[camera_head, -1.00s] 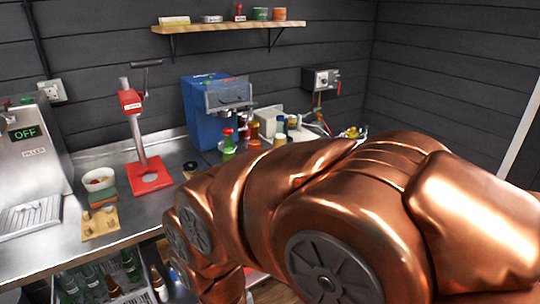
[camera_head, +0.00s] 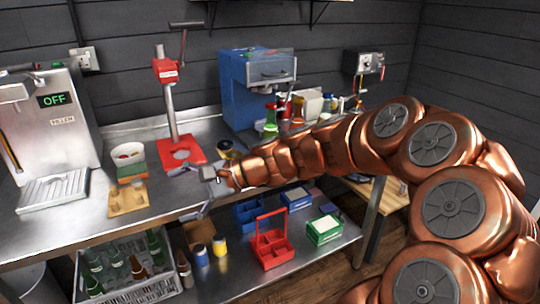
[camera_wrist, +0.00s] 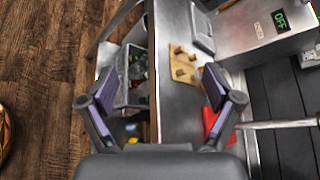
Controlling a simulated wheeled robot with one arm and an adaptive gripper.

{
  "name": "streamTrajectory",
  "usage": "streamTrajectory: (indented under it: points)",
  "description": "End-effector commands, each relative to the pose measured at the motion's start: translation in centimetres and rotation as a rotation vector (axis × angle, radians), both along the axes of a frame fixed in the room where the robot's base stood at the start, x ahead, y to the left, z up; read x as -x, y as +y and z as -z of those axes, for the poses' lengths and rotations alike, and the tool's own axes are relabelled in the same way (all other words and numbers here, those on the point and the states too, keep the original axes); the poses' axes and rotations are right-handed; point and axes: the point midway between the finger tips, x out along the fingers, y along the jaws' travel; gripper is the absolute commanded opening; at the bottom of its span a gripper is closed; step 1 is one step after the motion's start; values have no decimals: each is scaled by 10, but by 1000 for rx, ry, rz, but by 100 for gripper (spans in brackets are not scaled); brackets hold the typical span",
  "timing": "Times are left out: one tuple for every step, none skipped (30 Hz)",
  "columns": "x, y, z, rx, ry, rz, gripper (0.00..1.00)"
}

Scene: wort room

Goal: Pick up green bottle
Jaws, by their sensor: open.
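Several green bottles (camera_head: 155,248) stand in a white crate (camera_head: 146,293) on the lower shelf, together with brown ones. The crate also shows in the wrist view (camera_wrist: 122,104), partly behind my left finger, with dark green bottles in it. Another green bottle with a red top (camera_head: 271,122) stands on the counter by the blue machine. My gripper (camera_head: 184,194) is open and empty. It is at the counter's front edge, up and to the right of the crate in the picture. The wrist view shows its two fingers (camera_wrist: 160,90) wide apart.
The steel counter (camera_head: 75,222) overhangs the crate's shelf. A red press (camera_head: 181,153), a wooden board with small pieces (camera_head: 127,199) and a filler machine (camera_head: 58,125) stand on it. A red caddy (camera_head: 271,246) and blue bins (camera_head: 249,214) sit on the lower shelf.

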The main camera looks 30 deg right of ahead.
Motion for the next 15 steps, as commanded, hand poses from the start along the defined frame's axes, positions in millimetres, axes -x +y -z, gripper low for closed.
streamTrajectory:
  points:
    - [-25, -30, 6, -98, 22, 110, 90]
    - [-38, -47, 6, -159, 35, 173, 90]
    - [-54, -73, 6, -240, 52, 256, 90]
    - [-65, -94, 8, -301, 65, 321, 90]
    - [-75, -117, 10, -359, 79, 386, 90]
    - [-86, -148, 15, -437, 96, 470, 90]
    - [-93, -171, 18, -494, 106, 528, 90]
    - [-98, -194, 22, -550, 118, 583, 90]
    - [-103, -222, 30, -618, 134, 650, 90]
    - [-105, -242, 36, -666, 144, 699, 90]
    - [-106, -261, 41, -708, 153, 743, 90]
    - [-107, -283, 49, -760, 164, 795, 90]
    - [-107, -299, 54, -797, 171, 830, 90]
    - [-106, -312, 59, -828, 177, 859, 90]
    - [-106, -327, 64, -862, 183, 892, 90]
